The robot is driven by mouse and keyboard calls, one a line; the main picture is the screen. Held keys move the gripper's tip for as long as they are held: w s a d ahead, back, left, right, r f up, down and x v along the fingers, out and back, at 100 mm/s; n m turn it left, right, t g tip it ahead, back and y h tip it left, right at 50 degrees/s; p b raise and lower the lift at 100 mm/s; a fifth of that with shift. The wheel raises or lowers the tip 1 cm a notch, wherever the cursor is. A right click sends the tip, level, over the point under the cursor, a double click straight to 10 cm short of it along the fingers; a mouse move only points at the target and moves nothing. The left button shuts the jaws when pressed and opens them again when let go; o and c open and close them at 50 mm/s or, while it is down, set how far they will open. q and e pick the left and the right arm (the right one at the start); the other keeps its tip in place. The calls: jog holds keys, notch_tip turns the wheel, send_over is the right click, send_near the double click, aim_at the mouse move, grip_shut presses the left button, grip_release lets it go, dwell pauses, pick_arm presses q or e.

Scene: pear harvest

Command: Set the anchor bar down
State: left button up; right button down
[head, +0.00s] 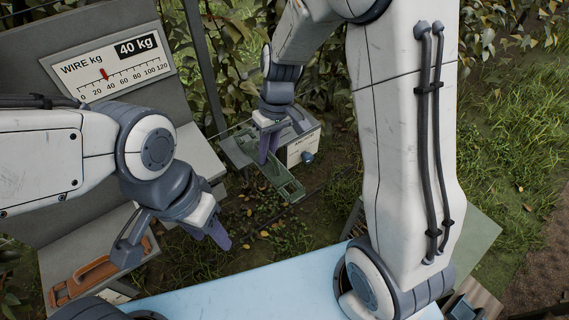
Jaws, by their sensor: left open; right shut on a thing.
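My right gripper (267,154) reaches down in the middle of the head view, its purple fingers close together at a green metal piece. That green piece (288,188) is long and slotted, and looks like the anchor bar. It slants down to the right from the fingers, beside a pale box (303,148) with a blue knob. The fingers and arm hide part of it, and I cannot tell whether it touches the support below. My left gripper (219,236) is open and empty at the left, pointing down and right, apart from the green piece.
A gauge board (118,63) reads "WIRE kg" and "40 kg". An orange-brown tool (92,276) lies on the grey shelf at lower left. A post (203,70) and leafy branches stand behind. Grass and bare ground lie below; a pale blue surface (240,294) fills the bottom.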

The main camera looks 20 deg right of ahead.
pick_arm(q)
jog(key=shift+o, duration=0.2)
pick_arm(e)
jog(key=shift+w+a+r+n, duration=0.15)
jog(key=shift+a+r+n, duration=0.15)
jog(key=shift+a+r, duration=0.5)
jog(key=shift+r, duration=0.3)
pick_arm(q)
jog(key=w+d+r+m+g+h, duration=0.1)
jog(key=w+d+r+m, duration=0.1)
jog(key=w+d+m, duration=0.3)
jog(key=w+d+r+m+h, duration=0.15)
jog(key=w+m, duration=0.25)
jog(key=w, duration=0.4)
jog(key=m+h, duration=0.1)
jog(key=m, duration=0.8)
send_over(249, 150)
notch_tip(249, 150, down, 10)
jog(key=shift+f, duration=0.1)
